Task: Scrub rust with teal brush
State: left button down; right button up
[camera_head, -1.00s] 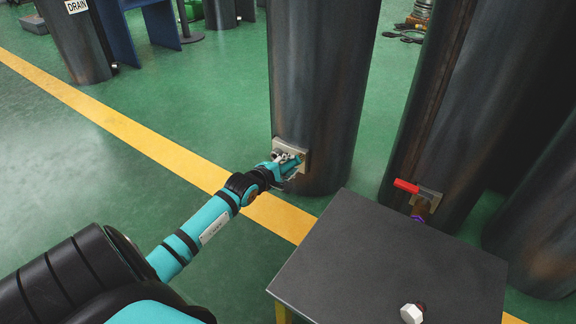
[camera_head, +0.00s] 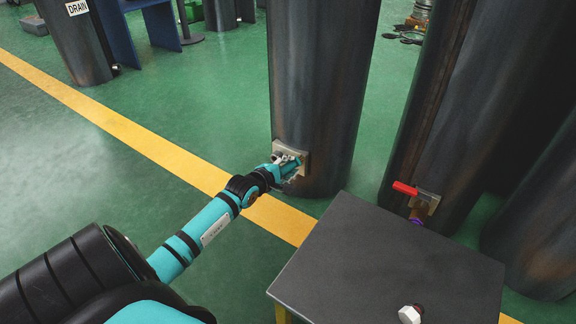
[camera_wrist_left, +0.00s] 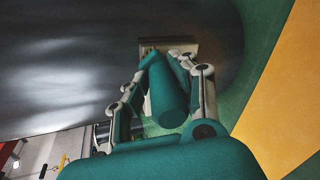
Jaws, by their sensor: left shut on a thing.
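My left gripper (camera_head: 288,166) reaches out to a dark, streaked cylinder (camera_head: 318,70) that stands on the floor. In the left wrist view my left gripper (camera_wrist_left: 160,95) is shut on the teal brush (camera_wrist_left: 166,98), a rounded teal handle between its two fingers. The brush's far end meets a small beige plate (camera_wrist_left: 183,45) on the cylinder's side; its bristles and the exact contact are hidden. The plate also shows in the head view (camera_head: 279,147), partly behind the gripper. I cannot pick out a rust patch under the brush. My right gripper is out of view.
A dark table (camera_head: 390,262) at the lower right bears a white hex-headed bolt (camera_head: 409,314). Another dark cylinder (camera_head: 455,120) has a red-handled valve (camera_head: 406,188). Green floor with a yellow line (camera_head: 130,125) is open to the left.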

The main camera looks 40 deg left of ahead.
pick_arm(q)
jog(key=shift+s+f, duration=0.1)
jog(key=shift+f, duration=0.5)
jog(key=shift+r+p, duration=0.5)
jog(key=shift+p, duration=0.3)
notch_tip(320, 180, up, 3)
jog(key=p, duration=0.2)
jog(key=shift+f+p, duration=0.1)
jog(key=shift+p, duration=0.25)
